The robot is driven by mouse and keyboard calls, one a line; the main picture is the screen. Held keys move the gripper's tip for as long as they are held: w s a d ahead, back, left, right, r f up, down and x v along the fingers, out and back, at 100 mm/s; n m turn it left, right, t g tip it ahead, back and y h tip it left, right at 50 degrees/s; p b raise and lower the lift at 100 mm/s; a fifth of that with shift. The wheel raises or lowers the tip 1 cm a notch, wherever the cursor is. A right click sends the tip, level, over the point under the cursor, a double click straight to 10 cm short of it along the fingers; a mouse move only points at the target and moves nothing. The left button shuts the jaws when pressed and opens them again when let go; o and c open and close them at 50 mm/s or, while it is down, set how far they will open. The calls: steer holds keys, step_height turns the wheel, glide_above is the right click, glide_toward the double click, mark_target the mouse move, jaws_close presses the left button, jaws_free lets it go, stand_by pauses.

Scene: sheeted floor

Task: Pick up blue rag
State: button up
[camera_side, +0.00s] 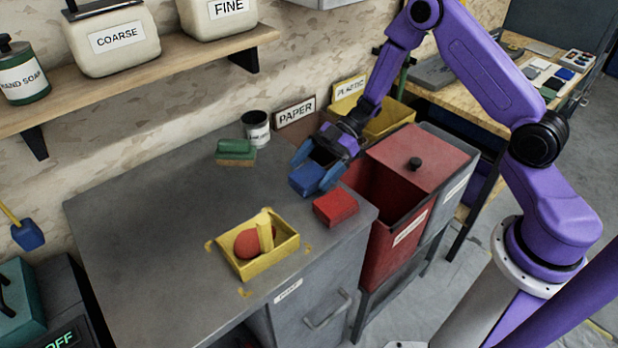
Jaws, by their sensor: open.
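The blue rag (306,178) is a small folded block on the grey cabinet top, towards its right side. My gripper (316,172) is right at it, with blue-tipped fingers pointing down and left. One finger shows at the rag's upper left and the other at its right side. The jaws are open around or just over the rag; I cannot tell how deep they reach or whether they touch it. The fingers cover part of the rag.
A red folded rag (335,207) lies close by at the lower right. A yellow tray (283,268) holds a red ball and a yellow cylinder. A green sponge (236,153) and a dark can (256,129) stand behind. A red bin (385,190) adjoins the cabinet's right edge.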

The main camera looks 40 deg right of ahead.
mark_target(311, 174)
steer(key=shift+x, duration=1)
steer(key=c, duration=1.1)
steer(key=shift+o, duration=0.2)
steer(key=shift+r, duration=0.2)
steer(key=shift+r, duration=0.25)
steer(key=r, duration=0.3)
steer(key=shift+s+d, duration=0.1)
steer(key=shift+s, duration=0.15)
steer(key=s+d+r, duration=0.3)
steer(key=s+r, duration=0.6)
steer(key=s, duration=0.4)
steer(key=shift+d, duration=0.3)
